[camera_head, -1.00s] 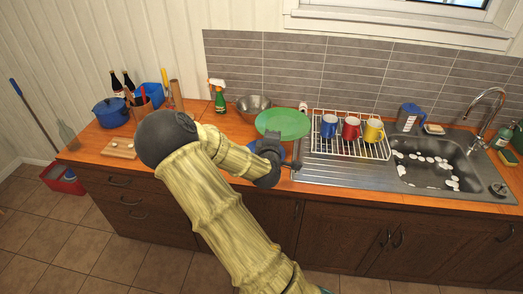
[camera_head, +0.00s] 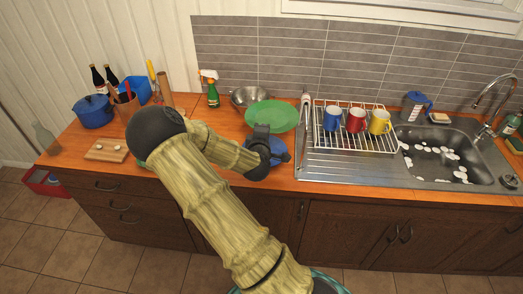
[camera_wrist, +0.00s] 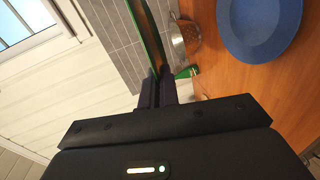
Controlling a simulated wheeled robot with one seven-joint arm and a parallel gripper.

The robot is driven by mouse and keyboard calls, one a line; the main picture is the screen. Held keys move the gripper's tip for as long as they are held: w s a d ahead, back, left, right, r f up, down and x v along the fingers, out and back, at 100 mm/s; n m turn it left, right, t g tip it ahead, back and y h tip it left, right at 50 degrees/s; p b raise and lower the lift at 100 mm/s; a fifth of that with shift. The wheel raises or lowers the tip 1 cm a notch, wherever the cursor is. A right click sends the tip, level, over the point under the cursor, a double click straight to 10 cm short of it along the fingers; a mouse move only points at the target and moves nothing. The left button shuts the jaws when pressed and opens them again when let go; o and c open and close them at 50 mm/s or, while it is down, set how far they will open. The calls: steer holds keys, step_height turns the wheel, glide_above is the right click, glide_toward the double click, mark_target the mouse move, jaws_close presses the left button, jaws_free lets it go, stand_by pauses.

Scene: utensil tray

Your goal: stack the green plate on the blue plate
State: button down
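The green plate (camera_head: 281,112) is held by its near edge in my gripper (camera_head: 262,130), face up above the counter. In the wrist view the green plate (camera_wrist: 146,30) shows edge-on between the dark fingers of my gripper (camera_wrist: 165,88), which are closed on its rim. The blue plate (camera_head: 281,153) lies on the wooden counter, partly hidden behind my gripper in the head view. In the wrist view the blue plate (camera_wrist: 258,25) lies flat on the counter, apart from the green plate, with nothing on it.
A metal colander (camera_head: 243,97) and a spray bottle (camera_head: 212,94) stand at the back. A wire rack (camera_head: 345,141) with mugs stands to the right, beside the sink (camera_head: 440,160). A cutting board (camera_head: 106,150) and blue pot (camera_head: 93,112) are at the left.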

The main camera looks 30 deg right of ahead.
step_height(320, 180, down, 7)
steer(key=b, duration=0.2)
steer(key=shift+b, duration=0.35)
steer(key=shift+f, duration=0.1)
steer(key=shift+w+f+p, duration=0.1)
steer(key=shift+f+p, duration=0.55)
steer(key=shift+f, duration=2.2)
step_height(320, 180, down, 4)
steer(key=shift+d+r+p, duration=0.1)
steer(key=shift+r+p, duration=0.05)
steer(key=shift+p, duration=0.4)
steer(key=shift+f, duration=0.25)
steer(key=shift+f+b, duration=0.4)
steer(key=shift+b, duration=0.05)
